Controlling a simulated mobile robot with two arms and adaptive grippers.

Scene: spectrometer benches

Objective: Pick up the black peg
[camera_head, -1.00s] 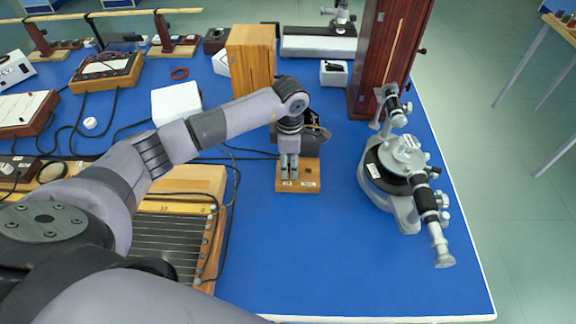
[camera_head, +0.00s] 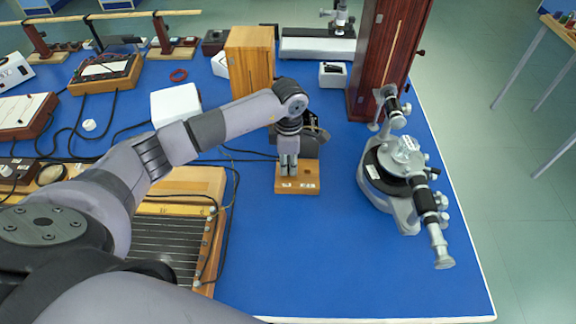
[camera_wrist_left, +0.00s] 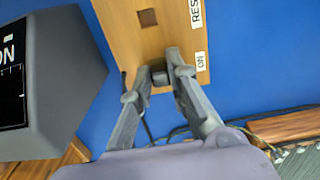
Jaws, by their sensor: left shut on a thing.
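The black peg (camera_wrist_left: 160,79) is a small dark piece between my left fingertips in the left wrist view, at the wooden base. It is mostly covered by the fingers, and I cannot make it out in the head view. My left gripper (camera_head: 288,164) points down over the wooden base (camera_head: 298,188) and is shut on the peg. In the left wrist view, the left gripper (camera_wrist_left: 160,70) reaches over the same wooden base (camera_wrist_left: 175,42), which has a square hole (camera_wrist_left: 148,17) and white labels. I cannot tell whether the peg is raised from the base. My right gripper is not in view.
Cables and a wooden board (camera_head: 170,245) lie left. The blue table (camera_head: 310,260) is clear in front.

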